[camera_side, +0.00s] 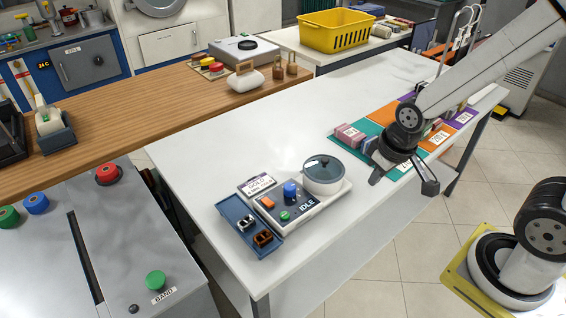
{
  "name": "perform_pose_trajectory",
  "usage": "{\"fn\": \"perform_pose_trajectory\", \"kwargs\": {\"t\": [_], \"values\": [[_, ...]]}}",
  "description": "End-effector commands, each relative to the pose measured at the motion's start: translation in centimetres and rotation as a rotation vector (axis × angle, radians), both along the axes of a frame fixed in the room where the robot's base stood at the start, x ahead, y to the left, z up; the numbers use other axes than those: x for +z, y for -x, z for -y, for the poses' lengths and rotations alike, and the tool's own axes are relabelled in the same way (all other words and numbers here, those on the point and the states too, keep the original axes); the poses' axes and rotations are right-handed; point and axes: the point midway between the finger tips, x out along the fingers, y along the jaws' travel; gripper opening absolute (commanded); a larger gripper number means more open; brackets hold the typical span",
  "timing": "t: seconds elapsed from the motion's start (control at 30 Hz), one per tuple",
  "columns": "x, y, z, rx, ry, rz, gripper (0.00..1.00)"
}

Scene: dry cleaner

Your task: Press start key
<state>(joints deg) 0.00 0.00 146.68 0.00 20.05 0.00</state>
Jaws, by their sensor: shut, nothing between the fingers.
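A small control panel (290,208) labelled IDLE sits on the white table. It has a green key (285,216), a blue knob (290,189) and an orange-red switch (267,202). The lettering on the keys is too small to read, so I cannot tell for sure which one is the start key. A round pot-like unit with a dark glass lid (323,170) adjoins the panel at its right. My gripper (402,180) is shut and empty. It is over the coloured mats to the right of the panel, well apart from it.
A blue tray (238,221) with small black and brown parts adjoins the panel's left. A DOLD-like label card (257,184) lies behind it. Coloured mats (380,116) with pink blocks (350,135) lie under my arm. The table's middle (240,140) is clear.

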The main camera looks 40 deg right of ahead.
Motion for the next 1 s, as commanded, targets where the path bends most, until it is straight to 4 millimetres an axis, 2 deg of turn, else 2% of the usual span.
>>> {"fn": "perform_pose_trajectory", "kwargs": {"t": [0.73, 1.0], "values": [[-0.01, -0.08, -0.03, -0.007, -0.002, 0.002, 0.0], [-0.28, -0.99, -0.45, -0.1, -0.031, 0.028, 0.0]]}}
